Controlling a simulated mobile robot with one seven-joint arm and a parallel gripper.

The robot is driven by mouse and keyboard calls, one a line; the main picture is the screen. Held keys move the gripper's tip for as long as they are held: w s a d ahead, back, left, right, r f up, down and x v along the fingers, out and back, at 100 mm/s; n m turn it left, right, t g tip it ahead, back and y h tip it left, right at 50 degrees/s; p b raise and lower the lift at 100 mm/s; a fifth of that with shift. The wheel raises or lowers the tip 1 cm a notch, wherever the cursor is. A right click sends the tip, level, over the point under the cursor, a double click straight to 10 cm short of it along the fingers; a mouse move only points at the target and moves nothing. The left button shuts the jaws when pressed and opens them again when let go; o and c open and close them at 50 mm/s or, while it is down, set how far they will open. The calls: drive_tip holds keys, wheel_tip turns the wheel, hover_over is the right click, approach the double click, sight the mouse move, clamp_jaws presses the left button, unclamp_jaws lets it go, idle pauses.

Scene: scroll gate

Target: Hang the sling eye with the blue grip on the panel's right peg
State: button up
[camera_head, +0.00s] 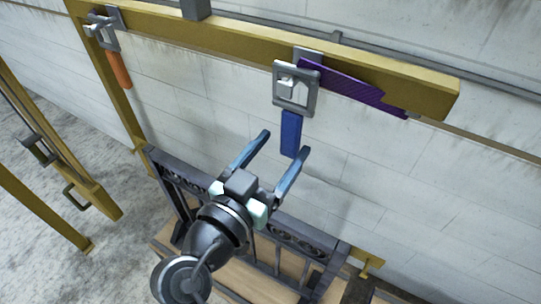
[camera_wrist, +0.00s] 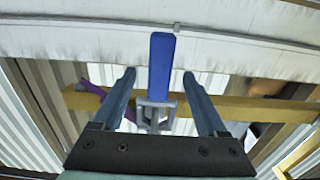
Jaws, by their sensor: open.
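The sling eye (camera_head: 296,88) is a grey square ring with a blue grip (camera_head: 291,133) hanging below it. It hangs at a bracket on the yellow beam, with a purple strap (camera_head: 350,84) beside it. My gripper (camera_head: 284,142) is open, its two blue fingers pointing up at the grip's lower end. In the wrist view the blue grip (camera_wrist: 160,65) lies between the lines of the open fingers, apart from both, with the ring (camera_wrist: 155,115) below it. The dark scroll panel (camera_head: 295,238) stands below, partly behind my arm. A yellow peg-like piece (camera_head: 369,264) shows at its right end.
The yellow beam (camera_head: 420,85) crosses the top. A second eye with an orange grip (camera_head: 119,70) hangs at its left end. Yellow posts with dark hooks (camera_head: 38,149) stand at the left. A pale block wall (camera_head: 430,180) is close behind.

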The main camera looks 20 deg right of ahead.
sight(288, 131)
drive_tip(key=shift+b+x, duration=0.45)
drive_tip(key=shift+x, duration=1.4)
clamp_jaws()
idle(0.4)
drive_tip(key=shift+r, duration=0.2)
drive_tip(key=shift+r+p, duration=0.35)
drive_tip(key=shift+r, duration=0.25)
drive_tip(key=shift+a, duration=0.1)
drive_tip(key=b+v, duration=0.2)
drive_tip(key=v, duration=0.5)
idle(0.8)
